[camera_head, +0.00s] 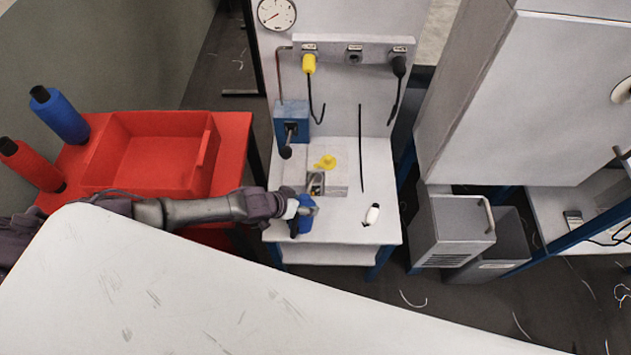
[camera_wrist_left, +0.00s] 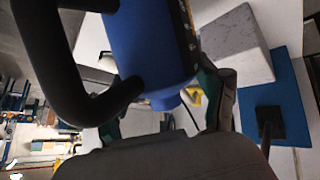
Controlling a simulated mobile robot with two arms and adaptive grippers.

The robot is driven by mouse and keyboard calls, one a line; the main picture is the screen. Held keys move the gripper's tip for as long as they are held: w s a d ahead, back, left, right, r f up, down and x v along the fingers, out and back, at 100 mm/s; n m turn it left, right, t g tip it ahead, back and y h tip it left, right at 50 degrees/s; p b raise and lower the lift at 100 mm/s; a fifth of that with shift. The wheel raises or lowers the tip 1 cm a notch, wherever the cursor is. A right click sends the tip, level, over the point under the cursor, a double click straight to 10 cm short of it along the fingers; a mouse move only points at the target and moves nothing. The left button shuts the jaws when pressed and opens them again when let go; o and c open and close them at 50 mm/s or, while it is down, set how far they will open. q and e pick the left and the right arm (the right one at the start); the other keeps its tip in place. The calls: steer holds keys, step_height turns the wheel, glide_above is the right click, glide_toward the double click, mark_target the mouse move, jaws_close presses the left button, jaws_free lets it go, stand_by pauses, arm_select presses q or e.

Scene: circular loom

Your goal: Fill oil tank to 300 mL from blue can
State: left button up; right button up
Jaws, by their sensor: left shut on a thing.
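The blue can (camera_head: 301,222) is at the front left of the small white table. My left gripper (camera_head: 303,205) is shut on it. In the left wrist view the blue can (camera_wrist_left: 150,45) fills the upper middle, with its large black handle (camera_wrist_left: 55,70) to the left. The oil tank (camera_head: 340,172) is a pale block on the table just behind the can. A yellow cap (camera_head: 325,162) sits on top of the tank. The liquid level is too small to read. I cannot tell whether the can touches the table. My right gripper is not in view.
A blue box with a lever (camera_head: 291,120) stands behind the tank. A small white bottle with a dark end (camera_head: 372,214) lies to the right. A red cart with a tray (camera_head: 150,150) and thread cones is at the left. A white surface (camera_head: 180,290) fills the foreground.

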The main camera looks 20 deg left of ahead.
arm_select(q)
steer(key=shift+s+f+t, duration=0.1)
steer(key=shift+f+t, duration=0.2)
steer(key=shift+f, duration=0.1)
steer(key=shift+d+f+b, duration=0.1)
steer(key=shift+f+b, duration=0.1)
steer(key=shift+b, duration=0.2)
step_height(320, 180, down, 5)
steer(key=t+b, duration=0.1)
steer(key=b, duration=0.3)
steer(key=m+t+b, duration=0.1)
steer(key=t+b, duration=0.1)
steer(key=b, duration=0.3)
steer(key=shift+r+t, duration=0.2)
steer(key=shift+t, duration=0.1)
steer(key=shift+s+t+b, duration=0.1)
steer(key=shift+t+b, duration=0.2)
steer(key=shift+b, duration=0.05)
steer(key=s+r+p, duration=0.1)
steer(key=p, duration=0.1)
steer(key=s+r+p, duration=0.1)
steer(key=r+p, duration=0.1)
steer(key=s+r+p, duration=0.2)
steer(key=shift+r+p, duration=0.2)
steer(key=shift+p, duration=0.1)
steer(key=shift+s+r, duration=0.15)
steer(key=shift+s, duration=0.05)
steer(key=shift+w+h, duration=0.1)
steer(key=shift+h, duration=0.2)
